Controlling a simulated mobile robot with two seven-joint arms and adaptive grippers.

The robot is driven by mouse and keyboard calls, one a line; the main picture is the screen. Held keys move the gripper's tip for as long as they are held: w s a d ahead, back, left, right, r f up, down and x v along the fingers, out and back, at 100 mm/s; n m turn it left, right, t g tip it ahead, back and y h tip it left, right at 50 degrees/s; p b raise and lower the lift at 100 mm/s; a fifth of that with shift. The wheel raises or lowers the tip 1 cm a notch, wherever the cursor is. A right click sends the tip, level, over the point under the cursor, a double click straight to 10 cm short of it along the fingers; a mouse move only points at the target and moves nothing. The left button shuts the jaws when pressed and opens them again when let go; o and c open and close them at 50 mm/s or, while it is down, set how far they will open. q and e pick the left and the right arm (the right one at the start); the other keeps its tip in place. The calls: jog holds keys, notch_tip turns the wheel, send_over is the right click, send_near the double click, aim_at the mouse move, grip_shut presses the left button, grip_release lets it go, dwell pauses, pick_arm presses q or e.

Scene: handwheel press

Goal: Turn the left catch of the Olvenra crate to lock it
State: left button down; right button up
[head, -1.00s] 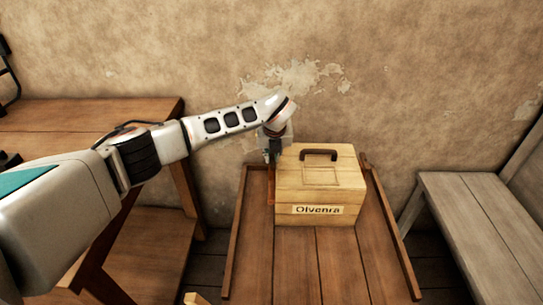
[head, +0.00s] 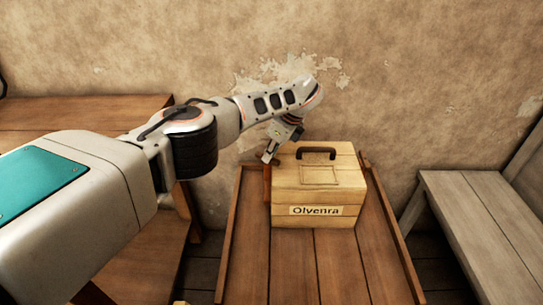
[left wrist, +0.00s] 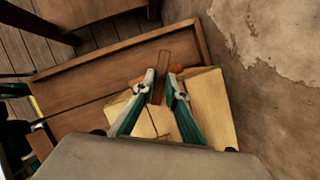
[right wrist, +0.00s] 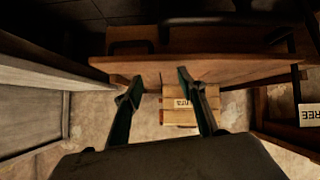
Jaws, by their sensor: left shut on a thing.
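The Olvenra crate (head: 318,205) is a pale wooden box with a dark handle on its lid and a name label on its front. Its left catch (left wrist: 158,82) is a brown bar at the crate's side, and my left gripper (left wrist: 162,78) is shut on it. In the head view this gripper (head: 268,158) sits slanted at the crate's upper left edge and partly hides the catch. My right gripper (right wrist: 158,82) is open and empty, with its fingers wide apart. The crate (right wrist: 178,115) shows beyond it, label upside down.
The crate stands at the back of a brown plank table (head: 290,265) with raised side rails. A grey bench (head: 455,215) is on the right and a wooden table (head: 60,112) on the left. The planks in front of the crate are clear.

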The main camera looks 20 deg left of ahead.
pick_arm(q)
jog(key=shift+f+n+b, duration=0.45)
jog(key=shift+f+n, duration=0.05)
jog(key=shift+f, duration=0.25)
jog(key=shift+w+n+g+b, duration=0.1)
jog(key=shift+n+g+b, duration=0.4)
jog(key=shift+n+b, duration=0.7)
jog(key=shift+r+n+g+b, duration=0.1)
jog(key=shift+n+g+b, duration=0.3)
jog(key=shift+n+b, duration=0.25)
jog(key=shift+w+r+n+g+b, duration=0.1)
jog(key=shift+r+n+g+b, duration=0.3)
jog(key=shift+n+b, duration=0.3)
pick_arm(e)
jog(key=shift+m+t+y, duration=0.3)
jog(key=shift+t+y, duration=0.1)
jog(key=shift+y, duration=0.3)
jog(key=shift+w+a+r, duration=0.25)
jog(key=shift+a, duration=0.5)
jog(key=shift+w+a+r, duration=0.2)
jog(key=shift+w+a, duration=0.1)
jog(key=shift+a, duration=0.4)
jog(key=shift+w+a+r, duration=0.25)
jog(key=shift+a, duration=0.5)
pick_arm(q)
jog(key=shift+r, duration=0.1)
